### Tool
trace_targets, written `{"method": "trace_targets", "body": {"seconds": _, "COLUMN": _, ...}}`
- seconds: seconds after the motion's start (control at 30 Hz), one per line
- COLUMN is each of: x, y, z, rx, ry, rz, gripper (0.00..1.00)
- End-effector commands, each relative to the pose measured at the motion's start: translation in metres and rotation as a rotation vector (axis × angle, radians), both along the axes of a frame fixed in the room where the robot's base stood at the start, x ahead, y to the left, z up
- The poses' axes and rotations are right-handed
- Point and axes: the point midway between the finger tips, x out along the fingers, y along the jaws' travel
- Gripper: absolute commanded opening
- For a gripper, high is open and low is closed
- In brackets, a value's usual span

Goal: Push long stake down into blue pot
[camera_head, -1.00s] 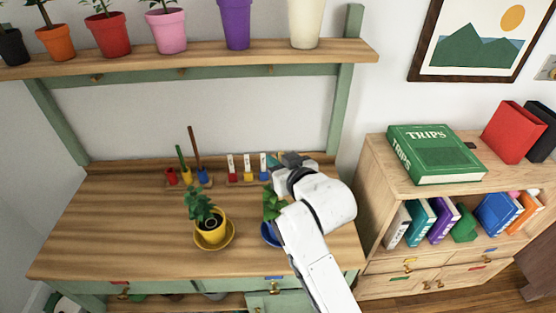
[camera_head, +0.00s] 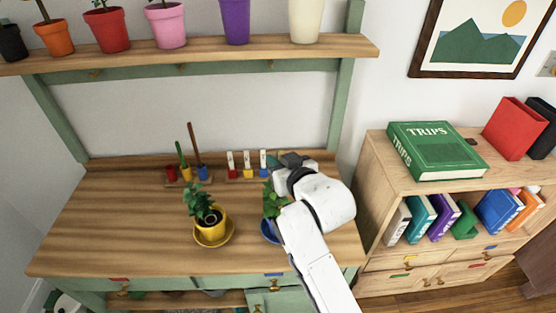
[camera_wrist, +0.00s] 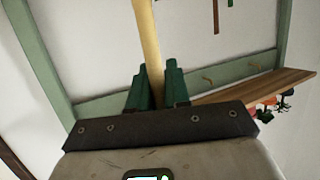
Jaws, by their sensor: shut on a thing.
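My gripper (camera_head: 277,161) is above the back right of the potting bench, seen past my white arm. In the wrist view its green fingers (camera_wrist: 156,84) are shut on a pale tan long stake (camera_wrist: 148,35), which runs up out of the frame. The stake cannot be made out in the head view. The blue pot (camera_head: 267,232), with a leafy green plant (camera_head: 272,204), stands at the right of the bench, partly hidden behind my arm. Whether the stake's lower end is in the pot is hidden.
A yellow pot (camera_head: 210,231) with a plant stands left of the blue pot. A rack at the back holds a brown stake (camera_head: 195,145) and a green stake (camera_head: 181,156). White-topped markers (camera_head: 247,163) stand beside it. A shelf (camera_head: 190,57) with potted plants hangs above.

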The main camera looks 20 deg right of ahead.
Motion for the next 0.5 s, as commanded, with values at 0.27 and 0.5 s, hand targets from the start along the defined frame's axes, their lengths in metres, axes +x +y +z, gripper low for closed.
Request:
{"method": "trace_targets", "body": {"seconds": 0.27, "x": -0.0003, "y": 0.0002, "z": -0.0029, "rx": 0.0, "ry": 0.006, "rz": 0.001, "gripper": 0.28}}
{"method": "trace_targets", "body": {"seconds": 0.5, "x": -0.0001, "y": 0.0001, "z": -0.0014, "rx": 0.0, "ry": 0.003, "rz": 0.0, "gripper": 0.47}}
